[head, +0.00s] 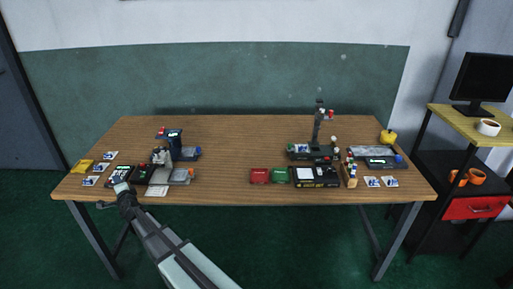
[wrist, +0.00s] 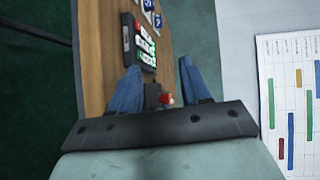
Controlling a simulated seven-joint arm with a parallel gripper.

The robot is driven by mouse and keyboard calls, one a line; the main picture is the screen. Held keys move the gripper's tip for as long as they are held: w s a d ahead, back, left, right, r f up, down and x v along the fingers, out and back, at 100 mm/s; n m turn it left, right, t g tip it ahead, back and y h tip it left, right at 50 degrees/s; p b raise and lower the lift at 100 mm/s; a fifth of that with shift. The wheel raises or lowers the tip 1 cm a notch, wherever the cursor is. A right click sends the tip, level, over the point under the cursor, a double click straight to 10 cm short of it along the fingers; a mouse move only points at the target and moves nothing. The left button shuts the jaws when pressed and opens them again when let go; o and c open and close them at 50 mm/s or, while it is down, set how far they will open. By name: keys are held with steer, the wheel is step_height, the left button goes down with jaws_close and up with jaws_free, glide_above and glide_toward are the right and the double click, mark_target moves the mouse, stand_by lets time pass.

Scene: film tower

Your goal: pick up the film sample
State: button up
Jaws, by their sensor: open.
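I cannot tell for sure which object is the film sample. Small white and blue cards (head: 101,167) lie at the table's left end; a few more cards (head: 381,181) lie near its right end. Some left cards show at the top of the wrist view (wrist: 157,20). My gripper (head: 120,186) is over the left front of the table, by a black box with lit parts (head: 122,171). In the wrist view my gripper (wrist: 160,70) has its blue fingers apart. The black box (wrist: 140,42) lies beyond them, and a small red-topped thing (wrist: 165,99) shows between the finger bases.
A grey bench device (head: 175,174) and a blue-black device (head: 175,138) stand right of my gripper. A tall stand (head: 317,130), red box (head: 260,175), green box (head: 281,175) and black case (head: 316,177) are farther right. The wooden table's (head: 235,145) middle back is clear.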

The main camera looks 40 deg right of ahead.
steer(key=w+d+r+n+t+h, duration=0.1)
steer(key=w+d+r+n, duration=0.15)
steer(key=d+r, duration=0.45)
steer(key=w+d+r+n+h, duration=0.1)
steer(key=w+d+r+n, duration=0.15)
steer(key=d+r, duration=0.55)
steer(key=s+d+f+n+g+y, duration=0.1)
steer(key=d+f+n+g, duration=0.1)
steer(key=d+n, duration=0.65)
steer(key=s+d+f+n+g+y, duration=0.1)
steer(key=d+n+g, duration=0.25)
steer(key=d, duration=1.05)
steer(key=n+g+y, duration=0.2)
steer(key=n+g, duration=1)
glide_above(300, 147)
step_height(300, 147, down, 6)
steer(key=shift+r, duration=0.2)
steer(key=shift+w+d+f, duration=0.1)
steer(key=shift+d+f, duration=0.05)
steer(key=shift+f, duration=1.25)
steer(key=shift+d+f, duration=0.1)
steer(key=shift+f, duration=1.3)
